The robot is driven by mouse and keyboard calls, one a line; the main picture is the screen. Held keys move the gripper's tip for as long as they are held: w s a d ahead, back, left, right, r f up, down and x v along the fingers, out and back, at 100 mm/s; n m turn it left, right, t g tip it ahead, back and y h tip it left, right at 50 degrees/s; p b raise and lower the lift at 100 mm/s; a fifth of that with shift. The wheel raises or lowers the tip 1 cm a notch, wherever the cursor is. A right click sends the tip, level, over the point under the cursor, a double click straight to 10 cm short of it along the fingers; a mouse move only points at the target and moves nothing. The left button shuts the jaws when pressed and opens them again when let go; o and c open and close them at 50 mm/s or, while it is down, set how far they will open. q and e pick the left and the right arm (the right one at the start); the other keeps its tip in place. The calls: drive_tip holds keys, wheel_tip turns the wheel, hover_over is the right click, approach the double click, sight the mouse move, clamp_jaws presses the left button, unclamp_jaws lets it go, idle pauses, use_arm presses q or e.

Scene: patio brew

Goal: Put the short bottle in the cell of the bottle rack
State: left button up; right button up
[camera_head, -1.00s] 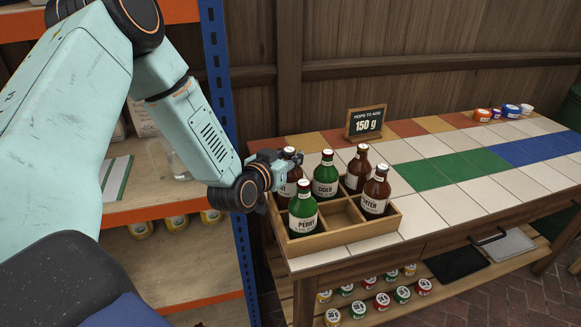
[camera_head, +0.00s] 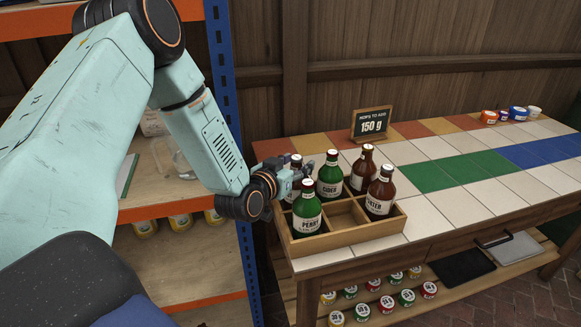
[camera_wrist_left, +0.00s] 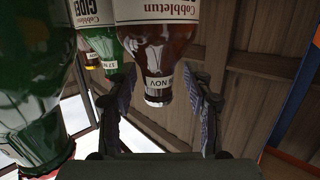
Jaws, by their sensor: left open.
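A wooden bottle rack (camera_head: 352,237) stands at the left end of the tiled table. It holds a brown bottle (camera_head: 295,160) at the back left, a green Cider bottle (camera_head: 330,178), a brown bottle (camera_head: 363,168) at the back right, a green Perry bottle (camera_head: 306,212) at the front left and a brown bottle (camera_head: 380,192) at the front right. The front middle cell is empty. My left gripper (camera_head: 300,174) is open at the back-left brown bottle and partly hides it. In the left wrist view that bottle (camera_wrist_left: 157,60) shows between the spread fingers. I cannot tell which bottle is the short one.
The green bottle (camera_wrist_left: 30,90) is close beside my left gripper in the wrist view. A sign reading 150 g (camera_head: 371,123) stands behind the rack. An orange-and-blue shelf (camera_head: 222,80) is at the left. Several small tubs (camera_head: 517,113) sit far right; the table's middle is clear.

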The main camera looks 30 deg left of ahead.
use_arm(q)
drive_tip(key=p+v, duration=0.4)
drive_tip(key=v, duration=0.8)
drive_tip(key=s+d+f+g, duration=0.1)
drive_tip(key=f, duration=0.1)
drive_tip(key=s+d+f+g+h, duration=0.1)
drive_tip(key=d+f, duration=0.1)
drive_tip(key=s+d+f+g+h, duration=0.1)
drive_tip(key=d+f, duration=0.1)
drive_tip(key=shift+s+f+m, duration=0.1)
drive_tip(key=shift+f+m, duration=0.3)
drive_tip(key=s+d+f+g, duration=0.3)
drive_tip(key=s+f+g, duration=0.3)
drive_tip(key=s, duration=0.6)
drive_tip(key=s+d+f+g, duration=0.4)
drive_tip(key=s+f+g, duration=0.2)
drive_tip(key=s, duration=0.7)
wheel_tip(320, 180, down, 2)
drive_tip(key=shift+s+f+g+y, duration=0.1)
drive_tip(key=shift+s+g+y, duration=0.2)
